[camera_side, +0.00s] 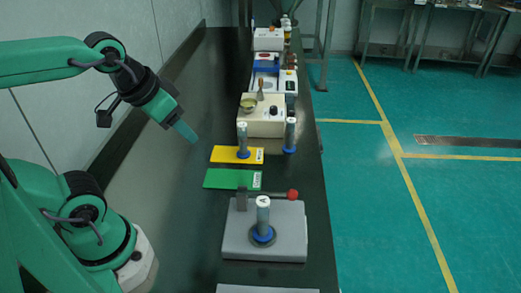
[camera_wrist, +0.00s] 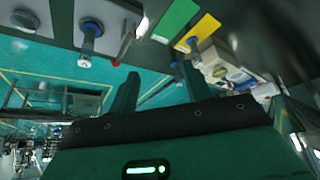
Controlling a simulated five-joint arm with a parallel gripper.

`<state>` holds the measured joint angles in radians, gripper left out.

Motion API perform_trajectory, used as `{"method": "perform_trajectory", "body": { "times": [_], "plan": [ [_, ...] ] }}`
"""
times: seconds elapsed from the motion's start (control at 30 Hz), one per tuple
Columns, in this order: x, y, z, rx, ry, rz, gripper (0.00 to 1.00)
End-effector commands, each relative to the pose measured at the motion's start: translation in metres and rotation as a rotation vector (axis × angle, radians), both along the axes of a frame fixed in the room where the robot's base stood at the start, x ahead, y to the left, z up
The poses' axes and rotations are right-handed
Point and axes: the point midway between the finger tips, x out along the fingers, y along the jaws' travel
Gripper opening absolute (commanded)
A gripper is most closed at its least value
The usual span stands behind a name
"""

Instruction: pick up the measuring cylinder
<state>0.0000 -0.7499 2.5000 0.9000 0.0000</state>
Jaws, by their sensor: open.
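Three upright measuring cylinders with blue round bases stand on the bench in the side view. One (camera_side: 263,215), marked A, stands on the grey device at the front. One (camera_side: 242,137) stands on the yellow mat (camera_side: 222,154), and one (camera_side: 291,135) stands on the dark bench to its right. My gripper (camera_side: 188,134) is open and empty, in the air to the left of the mats, apart from all three. In the wrist view, my gripper's fingers (camera_wrist: 157,68) are spread with no object between them. The A cylinder (camera_wrist: 88,42) and the yellow-mat cylinder (camera_wrist: 193,44) show beyond them.
The grey device (camera_side: 285,240) has a lever with a red knob (camera_side: 292,195). A green mat (camera_side: 225,179) lies between it and the yellow mat. A cream box (camera_side: 262,118) and more equipment stand behind. The bench (camera_side: 190,210) left of the mats is clear; a wall borders it.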

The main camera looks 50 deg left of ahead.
Motion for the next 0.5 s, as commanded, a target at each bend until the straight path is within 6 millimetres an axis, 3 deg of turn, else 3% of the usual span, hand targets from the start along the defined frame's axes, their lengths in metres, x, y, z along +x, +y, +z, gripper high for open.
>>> {"method": "perform_trajectory", "body": {
  "times": [0.27, 0.5],
  "plan": [
    [0.005, -0.005, 0.000, -0.010, 0.021, -0.004, 0.49],
    [0.021, -0.028, -0.004, -0.040, 0.105, -0.016, 0.49]
  ]
}}
